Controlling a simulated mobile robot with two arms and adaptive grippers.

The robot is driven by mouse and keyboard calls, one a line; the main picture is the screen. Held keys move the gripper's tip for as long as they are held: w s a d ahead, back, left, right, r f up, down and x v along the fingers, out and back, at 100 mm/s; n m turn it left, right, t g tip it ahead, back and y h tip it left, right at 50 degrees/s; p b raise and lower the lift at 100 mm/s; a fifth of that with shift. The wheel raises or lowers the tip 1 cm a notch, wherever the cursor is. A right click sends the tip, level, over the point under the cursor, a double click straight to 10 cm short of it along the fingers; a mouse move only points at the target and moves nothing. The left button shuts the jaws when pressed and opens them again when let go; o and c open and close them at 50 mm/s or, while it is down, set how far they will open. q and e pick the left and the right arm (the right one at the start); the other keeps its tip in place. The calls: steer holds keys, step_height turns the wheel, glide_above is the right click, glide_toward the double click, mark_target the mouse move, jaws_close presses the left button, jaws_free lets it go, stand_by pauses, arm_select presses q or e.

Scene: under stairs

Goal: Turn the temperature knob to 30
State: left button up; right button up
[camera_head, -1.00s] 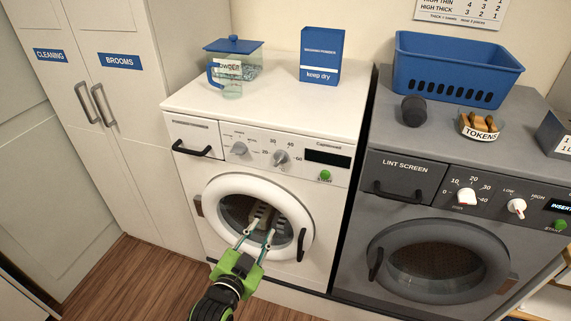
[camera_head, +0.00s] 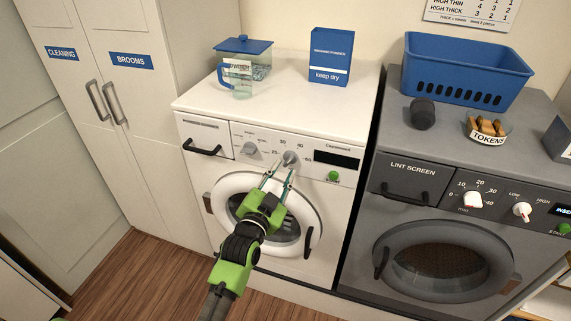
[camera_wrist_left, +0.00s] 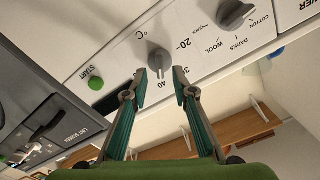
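The white washing machine (camera_head: 190,130) stands in the middle of the head view. Its temperature knob (camera_head: 290,158) is grey, on the front panel, with numbers such as 20, 30 and 40 around it. In the left wrist view the knob (camera_wrist_left: 159,60) appears upside down, and its exact setting is hard to read. My left gripper (camera_head: 279,176) is open and empty. Its two fingertips (camera_wrist_left: 159,84) are spread either side of the knob's line, just short of it in the left wrist view; contact is not visible.
The programme knob (camera_head: 248,150) is left of the temperature knob; a green start button (camera_head: 333,176) is right, below a dark display (camera_head: 336,158). A grey dryer (camera_head: 362,215) stands close on the right.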

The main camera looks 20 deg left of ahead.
mark_target(289, 160)
arm_select(q)
steer(key=shift+w, duration=1.45)
arm_select(e)
steer(key=shift+a+r, duration=0.25)
steer(key=shift+a, duration=0.1)
arm_select(q)
jaws_close()
